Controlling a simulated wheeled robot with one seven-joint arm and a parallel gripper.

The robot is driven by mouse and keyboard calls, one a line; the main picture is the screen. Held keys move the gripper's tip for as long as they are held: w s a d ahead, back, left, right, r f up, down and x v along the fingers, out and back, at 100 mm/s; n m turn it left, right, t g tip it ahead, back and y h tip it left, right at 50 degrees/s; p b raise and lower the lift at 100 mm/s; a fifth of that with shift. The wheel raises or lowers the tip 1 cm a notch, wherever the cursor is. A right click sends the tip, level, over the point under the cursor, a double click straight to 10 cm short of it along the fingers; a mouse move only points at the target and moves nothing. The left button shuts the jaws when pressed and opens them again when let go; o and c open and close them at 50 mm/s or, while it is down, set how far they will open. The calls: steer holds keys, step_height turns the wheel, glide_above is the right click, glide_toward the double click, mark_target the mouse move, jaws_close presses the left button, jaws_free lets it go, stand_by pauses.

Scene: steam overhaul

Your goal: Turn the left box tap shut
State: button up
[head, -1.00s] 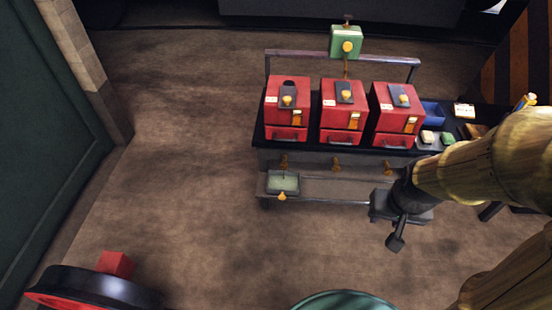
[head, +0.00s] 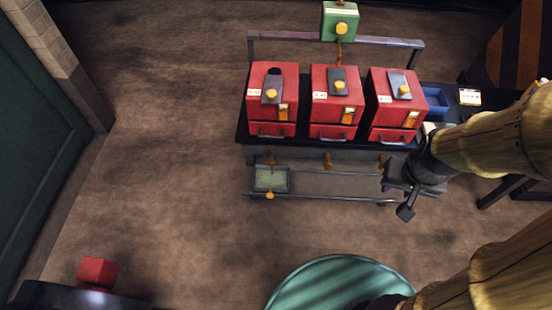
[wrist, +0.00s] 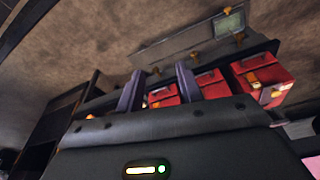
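Three red boxes stand in a row on a dark bench. The left box (head: 273,78) has a brass tap (head: 271,158) below it at the bench front, above a small green tray (head: 271,179). In the wrist view the same tap (wrist: 238,38) shows near the tray (wrist: 228,22), above the red box at the right. My gripper (head: 405,211) is at the bench's right front, well right of the left tap and apart from it. In the wrist view its two fingers (wrist: 160,70) are spread with nothing held. The tap's exact handle angle is too small to tell.
Similar taps sit under the middle box (head: 327,160) and right box (head: 383,160). A green box (head: 340,22) stands on the rail behind. A blue bin (head: 437,100) is at the bench's right.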

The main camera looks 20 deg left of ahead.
steer(key=shift+s, duration=0.1)
steer(key=shift+o, duration=2.3)
steer(key=shift+a+f, duration=0.15)
steer(key=shift+f, duration=0.05)
steer(key=w+a+f+t+b, duration=0.2)
steer(key=w+a+f+b, duration=0.35)
steer(key=f+b, duration=0.4)
steer(key=w+a+f+t+b, duration=0.2)
steer(key=w+a+f+b, duration=0.35)
steer(key=f, duration=0.65)
steer(key=w+a+f+t+b, duration=0.35)
steer(key=a+f+b, duration=0.35)
steer(key=f+b, duration=0.25)
steer(key=s+a+f+n+t+y+b, duration=0.1)
steer(key=a+f+t+y+b, duration=0.1)
steer(key=a+f+b, duration=0.6)
steer(key=s+a+f+n+t+y+b, duration=0.1)
steer(key=s+a+f+t+y+b, duration=0.1)
steer(key=a+f+t+b, duration=0.3)
steer(key=a+f+b, duration=0.3)
steer(key=f+b, duration=0.1)
steer(key=shift+a+f+n, duration=0.15)
steer(key=shift+a+n, duration=0.25)
